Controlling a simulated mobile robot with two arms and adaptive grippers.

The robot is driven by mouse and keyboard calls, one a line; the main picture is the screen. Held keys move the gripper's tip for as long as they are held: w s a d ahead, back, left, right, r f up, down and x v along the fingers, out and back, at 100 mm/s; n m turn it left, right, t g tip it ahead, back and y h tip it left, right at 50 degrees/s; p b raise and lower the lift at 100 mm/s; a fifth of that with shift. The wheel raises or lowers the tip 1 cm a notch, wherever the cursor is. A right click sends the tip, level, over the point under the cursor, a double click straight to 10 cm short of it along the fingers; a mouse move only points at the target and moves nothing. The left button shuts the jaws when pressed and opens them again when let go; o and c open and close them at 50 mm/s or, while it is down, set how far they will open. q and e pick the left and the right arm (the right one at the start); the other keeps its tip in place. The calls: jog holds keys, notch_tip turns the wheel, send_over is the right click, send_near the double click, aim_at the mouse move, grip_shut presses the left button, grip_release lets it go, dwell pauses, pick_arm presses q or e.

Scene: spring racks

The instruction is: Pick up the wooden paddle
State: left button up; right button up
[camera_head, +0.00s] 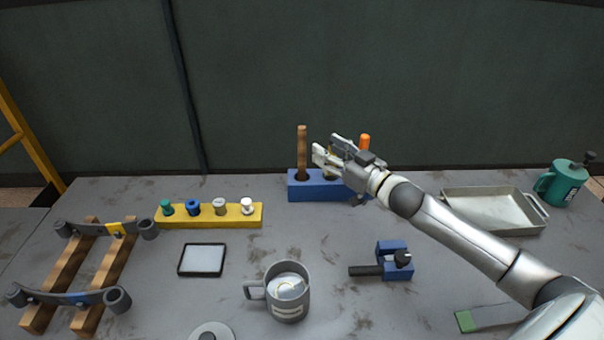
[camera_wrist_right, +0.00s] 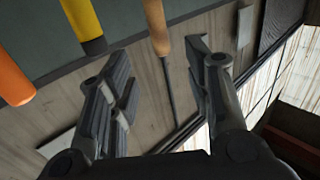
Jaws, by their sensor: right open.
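The wooden paddle (camera_head: 302,150) stands upright in a blue block (camera_head: 307,190) at the back middle of the table; only its brown stick-like part shows above the block. My right gripper (camera_head: 326,150) is open and empty, just right of the paddle and above the block, apart from it as far as I can see. In the right wrist view, a wooden handle (camera_wrist_right: 156,28) shows beyond the open fingers (camera_wrist_right: 168,72), near the top middle. My left gripper is not in view.
An orange-topped handle (camera_head: 364,141) stands behind my right gripper; orange (camera_wrist_right: 13,82) and yellow (camera_wrist_right: 84,22) handles show in the right wrist view. A yellow peg rack (camera_head: 235,222), grey mug (camera_head: 287,300), blue clamp-like tool (camera_head: 394,266) and metal tray (camera_head: 492,226) lie around.

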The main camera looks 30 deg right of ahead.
jog(key=b, duration=0.3)
send_near(305, 152)
jog(key=shift+r+b+x, duration=0.2)
jog(key=shift+x, duration=1.3)
jog(key=shift+r+b+x, duration=0.15)
jog(key=shift+b+x, duration=0.05)
jog(key=shift+x, duration=1.35)
jog(key=shift+w+a+f+b, duration=0.1)
jog(key=shift+w+f+b, duration=0.05)
jog(key=shift+w+b, duration=0.2)
pick_arm(q)
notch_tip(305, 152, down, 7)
jog(key=b, duration=0.1)
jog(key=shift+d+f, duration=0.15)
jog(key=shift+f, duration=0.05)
pick_arm(e)
jog(key=shift+f+x, duration=0.15)
jog(key=shift+x, duration=1)
jog(key=shift+f+x, duration=0.1)
jog(key=shift+x, duration=1)
jog(key=shift+c, duration=0.4)
grip_shut()
